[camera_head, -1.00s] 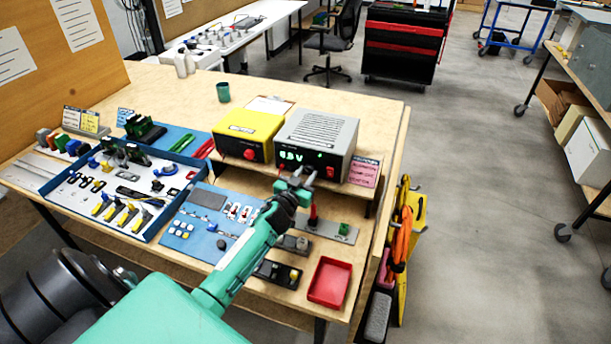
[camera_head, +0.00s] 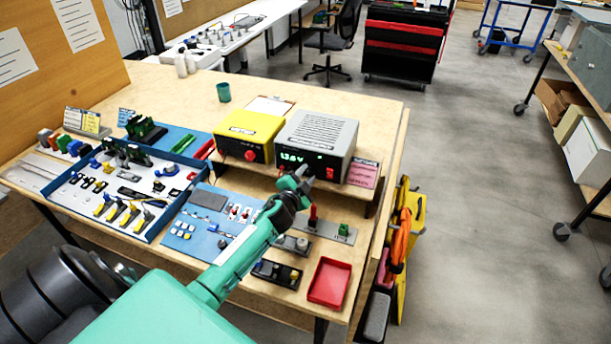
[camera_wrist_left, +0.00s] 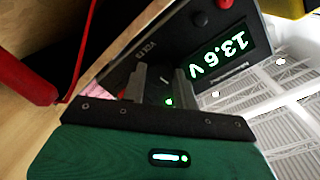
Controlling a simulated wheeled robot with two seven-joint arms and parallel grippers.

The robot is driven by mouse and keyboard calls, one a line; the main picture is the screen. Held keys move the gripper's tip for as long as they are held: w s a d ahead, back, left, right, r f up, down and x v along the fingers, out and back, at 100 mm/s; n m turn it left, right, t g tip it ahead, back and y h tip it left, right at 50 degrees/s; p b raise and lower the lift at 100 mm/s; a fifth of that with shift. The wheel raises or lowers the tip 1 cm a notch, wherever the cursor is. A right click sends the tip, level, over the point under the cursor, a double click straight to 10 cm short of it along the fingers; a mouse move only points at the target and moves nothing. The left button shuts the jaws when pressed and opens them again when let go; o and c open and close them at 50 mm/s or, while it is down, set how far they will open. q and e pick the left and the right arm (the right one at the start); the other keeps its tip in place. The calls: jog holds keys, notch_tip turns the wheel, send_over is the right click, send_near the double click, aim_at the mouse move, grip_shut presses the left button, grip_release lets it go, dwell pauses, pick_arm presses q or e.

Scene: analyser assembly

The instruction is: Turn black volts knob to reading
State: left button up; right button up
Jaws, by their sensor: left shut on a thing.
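The grey power supply (camera_head: 318,132) stands on the raised shelf at the bench's right. Its green display (camera_head: 292,157) also shows in the left wrist view (camera_wrist_left: 222,56), tilted, reading 13.6 V. My left gripper (camera_head: 304,177) is at the lower front of the supply. In the left wrist view its two fingers (camera_wrist_left: 160,86) reach the front panel beside the printed VOLTS label and are shut on the black volts knob, which is mostly hidden between them. My right gripper is not in view.
A yellow box (camera_head: 246,133) with a red knob stands left of the supply; a pink note (camera_head: 363,174) stands to its right. A blue-edged parts tray (camera_head: 152,236) lies left, and a red tray (camera_head: 330,282) near the front edge. The wood behind the boxes is mostly clear.

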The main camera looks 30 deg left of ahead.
pick_arm(q)
jog(key=m, duration=0.4)
jog(key=m+y, duration=0.1)
jog(key=m, duration=0.3)
jog(key=shift+d+m+g+p, duration=0.1)
jog(key=shift+m+g+p, duration=0.2)
jog(key=shift+p, duration=0.05)
jog(key=m, duration=0.4)
jog(key=shift+y, duration=0.3)
jog(key=m+p, duration=0.1)
jog(key=m, duration=0.3)
jog(key=shift+d, duration=0.15)
jog(key=shift+m+y, duration=0.4)
jog(key=o, duration=1)
jog(key=shift+c, duration=0.2)
jog(key=f+b+v, duration=0.1)
jog(key=b+v, duration=0.1)
jog(key=v, duration=1.1)
jog(key=shift+s+r, duration=0.4)
jog(key=shift+r, duration=0.15)
